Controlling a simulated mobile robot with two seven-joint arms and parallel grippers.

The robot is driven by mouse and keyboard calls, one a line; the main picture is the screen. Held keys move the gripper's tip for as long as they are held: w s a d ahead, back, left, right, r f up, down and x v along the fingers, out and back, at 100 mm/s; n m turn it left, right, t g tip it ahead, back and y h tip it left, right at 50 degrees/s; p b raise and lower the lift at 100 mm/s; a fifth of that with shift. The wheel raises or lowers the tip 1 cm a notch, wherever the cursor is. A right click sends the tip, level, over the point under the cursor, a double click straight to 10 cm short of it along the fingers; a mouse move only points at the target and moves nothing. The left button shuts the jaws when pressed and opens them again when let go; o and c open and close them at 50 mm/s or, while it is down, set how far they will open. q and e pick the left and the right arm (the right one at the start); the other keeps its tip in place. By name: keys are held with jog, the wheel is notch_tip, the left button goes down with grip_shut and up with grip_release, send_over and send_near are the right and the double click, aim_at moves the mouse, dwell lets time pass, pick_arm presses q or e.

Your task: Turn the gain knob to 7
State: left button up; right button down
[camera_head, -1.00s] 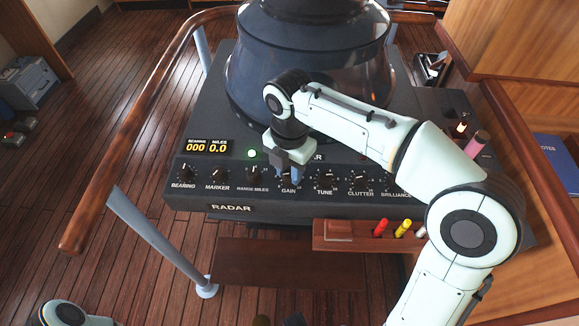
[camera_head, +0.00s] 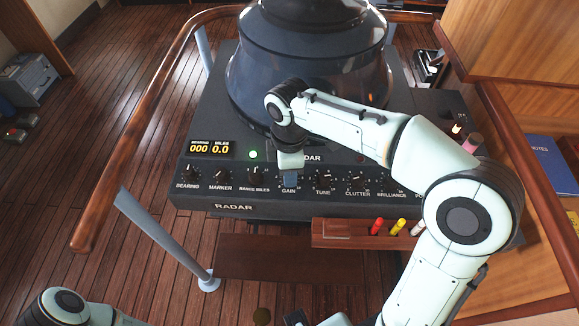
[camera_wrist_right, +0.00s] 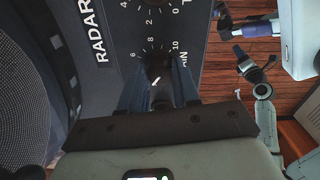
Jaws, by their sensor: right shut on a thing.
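The gain knob (camera_wrist_right: 157,66) is a small dark knob on the front of the radar console (camera_head: 225,196), above its GAIN label. My right gripper (camera_wrist_right: 160,92) points down at it, with its two blue fingers on either side, and is shut on it. In the head view the right gripper (camera_head: 290,180) covers most of the knob. In the wrist view the numbers 6, 8 and 10 show around the knob, and a short white mark shows on it. The exact reading cannot be told. Only part of my left arm shows at the bottom left; its gripper is not seen.
The tune knob (camera_head: 324,179) is close on the right and the range knob (camera_head: 254,175) on the left. A wooden tray (camera_head: 345,239) with pens juts out below the panel. A wooden handrail (camera_head: 138,120) curves around the left side.

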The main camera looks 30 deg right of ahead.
jog(key=m, duration=0.5)
jog(key=shift+m+p, duration=0.3)
jog(key=shift+p, duration=0.05)
jog(key=m, duration=0.4)
jog(key=shift+m, duration=0.3)
jog(key=m, duration=0.5)
pick_arm(q)
jog(key=shift+w+r, duration=0.4)
jog(key=shift+r, duration=0.3)
pick_arm(e)
jog(key=m, duration=0.6)
jog(key=c, duration=0.8)
grip_release()
jog(key=shift+r, duration=0.1)
